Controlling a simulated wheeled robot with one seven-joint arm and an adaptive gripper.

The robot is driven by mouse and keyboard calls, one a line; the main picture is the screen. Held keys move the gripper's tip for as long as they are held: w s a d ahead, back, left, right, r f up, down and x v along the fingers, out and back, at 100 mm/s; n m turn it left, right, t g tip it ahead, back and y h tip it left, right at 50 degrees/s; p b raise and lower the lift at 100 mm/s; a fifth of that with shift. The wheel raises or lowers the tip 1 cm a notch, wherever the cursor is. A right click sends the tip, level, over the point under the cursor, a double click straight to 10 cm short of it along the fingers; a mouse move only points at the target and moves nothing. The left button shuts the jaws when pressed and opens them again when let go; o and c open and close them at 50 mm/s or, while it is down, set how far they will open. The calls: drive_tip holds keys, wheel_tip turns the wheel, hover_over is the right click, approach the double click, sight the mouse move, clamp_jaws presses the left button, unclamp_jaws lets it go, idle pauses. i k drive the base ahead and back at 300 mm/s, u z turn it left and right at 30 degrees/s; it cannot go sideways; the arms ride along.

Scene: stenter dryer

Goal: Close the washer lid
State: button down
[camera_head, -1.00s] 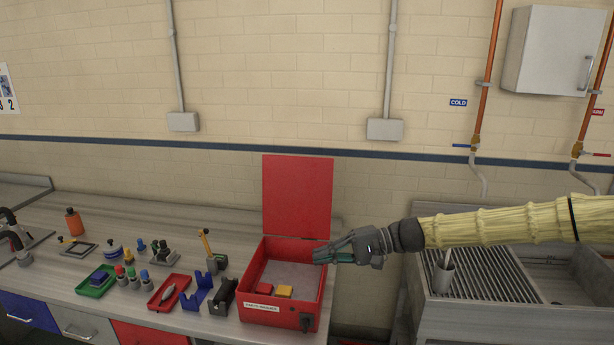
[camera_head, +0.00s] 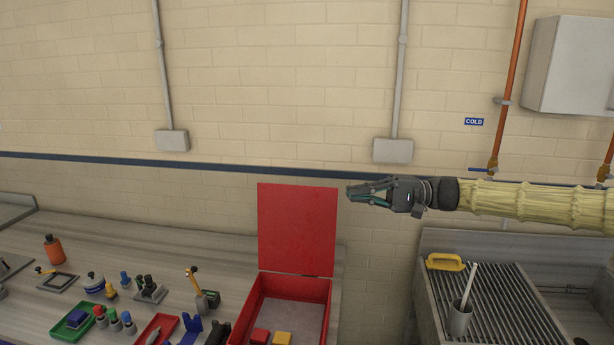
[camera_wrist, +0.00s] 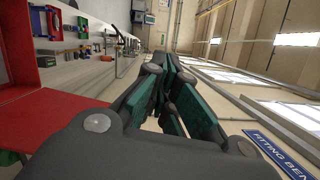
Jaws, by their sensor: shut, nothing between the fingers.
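The washer is a red box (camera_head: 324,312) on the bench, open at the top, with a red and a yellow block inside. Its red lid (camera_head: 297,230) stands upright at the back edge of the box, near the wall. My gripper (camera_head: 350,192) is shut and empty, pointing left, just right of the lid's upper right edge in the head view. I cannot tell from the head view whether it touches the lid. In the wrist view the closed fingers (camera_wrist: 160,72) fill the middle, and the red lid (camera_wrist: 60,130) shows at the lower left.
The grey bench (camera_head: 120,250) carries several small tools, trays and bottles left of the washer. A ribbed sink drainer (camera_head: 485,310) with a cup (camera_head: 459,318) and a yellow handle (camera_head: 445,262) stands to the right. Wall conduit boxes (camera_head: 393,150) are behind.

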sight(297, 224)
drive_tip(key=i, duration=1)
